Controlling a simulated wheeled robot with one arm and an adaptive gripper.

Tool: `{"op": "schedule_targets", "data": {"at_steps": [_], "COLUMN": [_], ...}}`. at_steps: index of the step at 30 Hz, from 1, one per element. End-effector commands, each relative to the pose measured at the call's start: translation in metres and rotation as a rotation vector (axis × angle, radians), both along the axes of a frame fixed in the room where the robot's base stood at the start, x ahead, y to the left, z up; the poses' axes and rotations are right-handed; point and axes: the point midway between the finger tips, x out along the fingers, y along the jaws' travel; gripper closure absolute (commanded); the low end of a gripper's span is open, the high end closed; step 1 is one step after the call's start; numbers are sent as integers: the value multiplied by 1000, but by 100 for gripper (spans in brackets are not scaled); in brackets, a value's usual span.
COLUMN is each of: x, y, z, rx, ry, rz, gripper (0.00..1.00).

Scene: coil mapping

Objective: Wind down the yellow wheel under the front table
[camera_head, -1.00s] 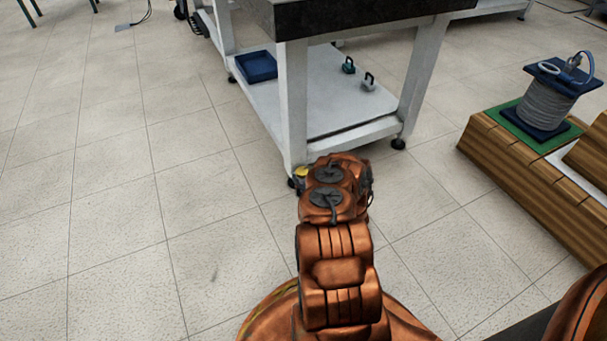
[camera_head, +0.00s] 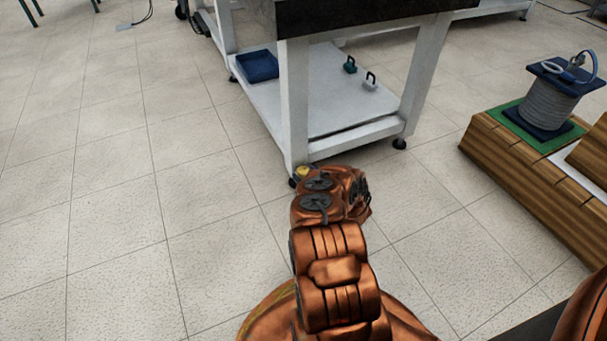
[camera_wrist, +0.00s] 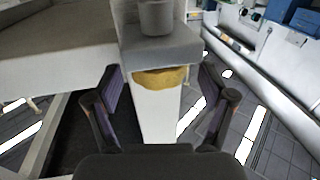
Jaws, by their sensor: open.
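The yellow wheel (camera_wrist: 158,78) shows in the wrist view as a rough-edged yellow disc at a white table leg, against a grey block. It lies ahead of my gripper (camera_wrist: 160,88), between the two dark fingers in the picture. The fingers are apart, with nothing held. I cannot tell whether they touch the wheel. In the head view a small part of the yellow wheel (camera_head: 303,172) shows at the foot of the front table's (camera_head: 295,110) near leg, just beyond my arm. My gripper is hidden behind my arm there.
The front table's lower shelf (camera_head: 330,100) holds a blue tray (camera_head: 258,66) and two small handled items (camera_head: 369,82). A grey coil (camera_head: 545,103) stands on a wooden platform (camera_head: 520,170) at right.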

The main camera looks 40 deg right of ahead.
Motion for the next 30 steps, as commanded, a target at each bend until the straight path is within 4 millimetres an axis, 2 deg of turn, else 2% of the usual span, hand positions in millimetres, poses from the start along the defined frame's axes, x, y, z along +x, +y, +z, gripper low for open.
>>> {"op": "schedule_targets", "data": {"at_steps": [11,28,29,30], "x": [6,6,10,6], "y": [-2,-2,15,5], "z": [1,0,0,-1], "rx": [-1,0,2,2], "ry": [-1,0,3,2], "rz": [-3,-2,10,-1], "gripper": [18,76,78,78]}}
